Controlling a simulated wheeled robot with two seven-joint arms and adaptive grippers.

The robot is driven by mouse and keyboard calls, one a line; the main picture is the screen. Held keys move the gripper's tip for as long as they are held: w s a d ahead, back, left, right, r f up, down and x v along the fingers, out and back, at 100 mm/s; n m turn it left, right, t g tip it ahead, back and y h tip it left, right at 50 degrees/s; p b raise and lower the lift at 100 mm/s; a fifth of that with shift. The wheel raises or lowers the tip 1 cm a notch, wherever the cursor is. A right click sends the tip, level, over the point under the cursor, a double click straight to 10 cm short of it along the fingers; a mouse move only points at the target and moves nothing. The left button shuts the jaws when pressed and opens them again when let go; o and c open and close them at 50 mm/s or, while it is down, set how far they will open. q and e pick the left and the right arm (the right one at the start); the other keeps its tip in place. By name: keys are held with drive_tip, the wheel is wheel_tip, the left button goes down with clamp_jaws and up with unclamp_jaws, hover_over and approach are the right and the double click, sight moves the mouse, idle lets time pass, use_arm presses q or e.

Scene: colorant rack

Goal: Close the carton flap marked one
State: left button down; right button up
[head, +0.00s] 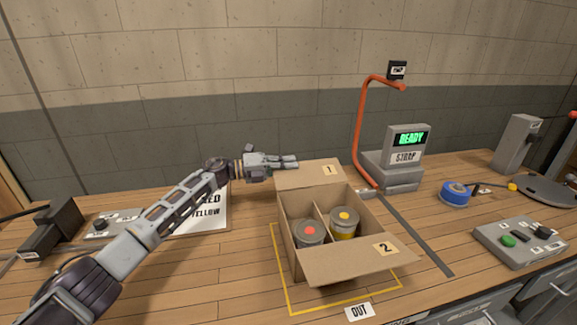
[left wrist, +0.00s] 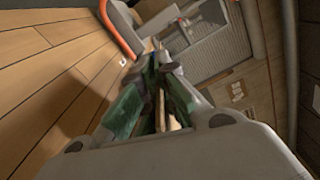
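The open cardboard carton (head: 345,251) stands in the middle of the table. Its flap marked 1 (head: 312,176) is folded outward at the back, and its flap marked 2 (head: 362,262) sticks outward at the front. Inside are a can with a red dot (head: 310,233) and a can with a yellow dot (head: 344,224), with a divider between them. My left gripper (head: 297,161) is by the back left of flap 1; I cannot tell whether it touches. Its fingers also show in the left wrist view (left wrist: 160,66), with tips together. My right gripper is not seen.
A strapping device with an orange arm (head: 358,130) and a READY screen (head: 411,139) stands behind the carton, to the right. A blue tape roll (head: 454,193) and a button box (head: 521,242) lie farther right. A white sign (head: 207,217) lies under my left arm.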

use_arm(q)
drive_tip(key=shift+s+r+m, duration=0.1)
drive_tip(key=shift+r+m, duration=0.2)
drive_tip(key=shift+m, duration=0.1)
drive_tip(key=shift+r+m+b, duration=0.15)
drive_tip(key=shift+m+b, duration=0.15)
drive_tip(key=s+r+m+b, duration=0.1)
drive_tip(key=s+r+m, duration=0.1)
drive_tip(key=m, duration=0.1)
drive_tip(key=shift+d+r+m+b, duration=0.2)
drive_tip(key=shift+r+m+b, duration=0.1)
drive_tip(key=shift+r+b, duration=0.05)
drive_tip(key=shift+s+d+r+m+b, duration=0.1)
drive_tip(key=shift+s+r+m+b, duration=0.4)
drive_tip(key=shift+m, duration=0.4)
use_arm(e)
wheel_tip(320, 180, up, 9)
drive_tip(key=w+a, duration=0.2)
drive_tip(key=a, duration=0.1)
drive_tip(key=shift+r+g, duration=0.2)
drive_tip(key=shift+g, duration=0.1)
use_arm(q)
drive_tip(key=c, duration=1.7)
unclamp_jaws()
drive_tip(key=shift+r, duration=0.1)
